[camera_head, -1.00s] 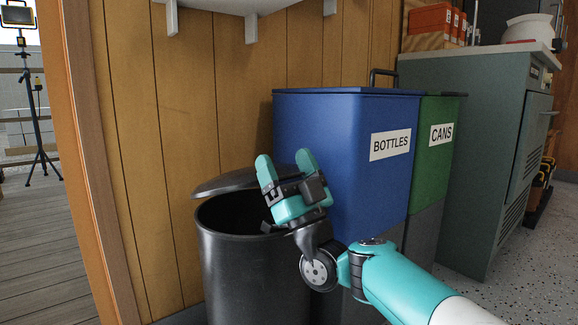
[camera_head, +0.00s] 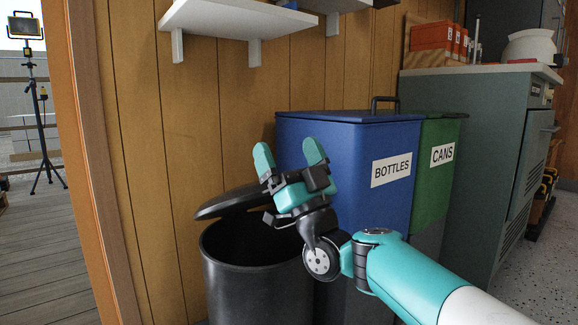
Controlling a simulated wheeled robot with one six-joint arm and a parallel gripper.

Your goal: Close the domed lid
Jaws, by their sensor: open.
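A black round bin (camera_head: 256,288) stands against the wooden wall, left of the blue bin. Its dark domed lid (camera_head: 229,202) is raised at the back and tilted, so the mouth of the bin is open. My gripper (camera_head: 289,157) is in front of the lid's right side and over the bin's right rim. Its two teal fingers point up and are apart, with nothing between them. The gripper hides the right part of the lid. I cannot tell whether it touches the lid.
A blue bin (camera_head: 341,190) labelled BOTTLES stands close on the right, with a green bin (camera_head: 436,173) labelled CANS beyond it. A white shelf (camera_head: 240,22) hangs on the wall above. A grey-green cabinet (camera_head: 480,150) stands at the right. A doorway opens at the left.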

